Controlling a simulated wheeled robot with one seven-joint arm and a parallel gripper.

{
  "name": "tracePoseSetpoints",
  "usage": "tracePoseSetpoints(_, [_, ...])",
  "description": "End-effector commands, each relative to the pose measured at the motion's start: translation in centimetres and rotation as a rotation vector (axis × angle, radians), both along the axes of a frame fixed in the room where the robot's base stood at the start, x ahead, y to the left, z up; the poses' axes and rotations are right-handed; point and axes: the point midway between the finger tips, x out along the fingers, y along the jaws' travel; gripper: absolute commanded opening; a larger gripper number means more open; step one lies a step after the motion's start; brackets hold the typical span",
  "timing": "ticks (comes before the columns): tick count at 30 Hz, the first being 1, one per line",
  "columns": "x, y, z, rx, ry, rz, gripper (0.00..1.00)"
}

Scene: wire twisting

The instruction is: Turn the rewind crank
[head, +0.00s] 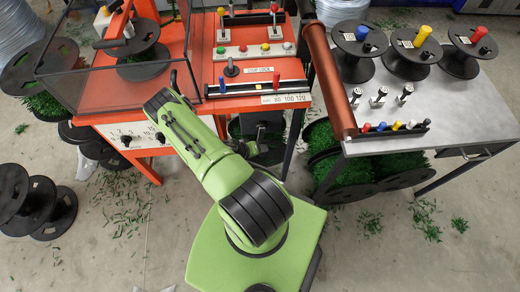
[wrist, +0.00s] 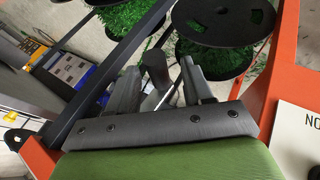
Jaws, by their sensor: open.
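My gripper (wrist: 160,82) is open in the wrist view, its two dark fingers spread and tilted. A dark round-ended handle (wrist: 155,67), which looks like the rewind crank's grip, shows between them, with a paler rod below it. I cannot tell whether either finger touches it. The rest of the crank is hidden behind my gripper. In the head view my green arm reaches to the front of the orange machine (head: 215,62), and its end is down by the machine's right leg, where the gripper is too small and covered to make out clearly.
Spools with green wire (wrist: 225,20) lie beyond the gripper. An orange frame post (wrist: 283,60) and a white panel (wrist: 300,140) stand close on the right. In the head view a grey table (head: 440,110) with a brown roller (head: 328,80) is at right. Green scraps litter the floor.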

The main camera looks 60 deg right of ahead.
Motion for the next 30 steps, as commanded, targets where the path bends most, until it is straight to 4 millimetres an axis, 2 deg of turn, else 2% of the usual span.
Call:
tracePoseSetpoints(1, [0.5,0.9,1.5,0.002,0.0,0.006,0.51])
tracePoseSetpoints(6, [1.8,3.8,5.3,0.0,-0.001,0.006,0.51])
tracePoseSetpoints(12, [3.0,6.7,8.9,0.001,-0.003,0.004,0.51])
tracePoseSetpoints(18, [3.3,7.8,10.1,0.002,-0.001,0.001,0.51])
tracePoseSetpoints(30, [3.3,7.8,10.0,0.001,-0.001,0.001,0.51])
